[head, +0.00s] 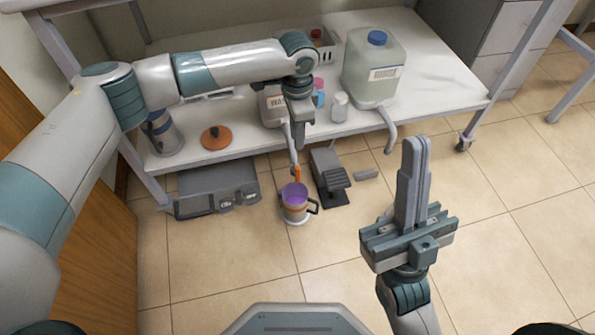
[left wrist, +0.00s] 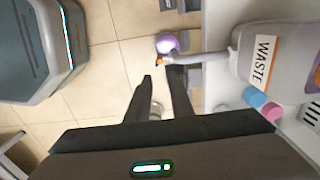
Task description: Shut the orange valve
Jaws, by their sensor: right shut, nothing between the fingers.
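The orange valve (head: 298,174) is a small lever at the end of a pale spout, just above a mug (head: 295,206) with purple contents. The spout runs from a white waste jug (head: 273,106) on the table, partly hidden by my left arm. My left gripper (head: 300,146) points down beside the spout, above the valve. In the left wrist view the orange valve (left wrist: 164,61) lies just beyond the fingertips, and my left gripper (left wrist: 160,80) has its fingers apart with nothing between them. My right gripper (head: 416,140) points up, shut and empty, right of the mug.
The white table (head: 420,62) carries a large jug with a blue cap (head: 374,70), small bottles (head: 339,107), a white basket (head: 324,50) and an orange-brown disc (head: 216,137). Floor at front right is clear.

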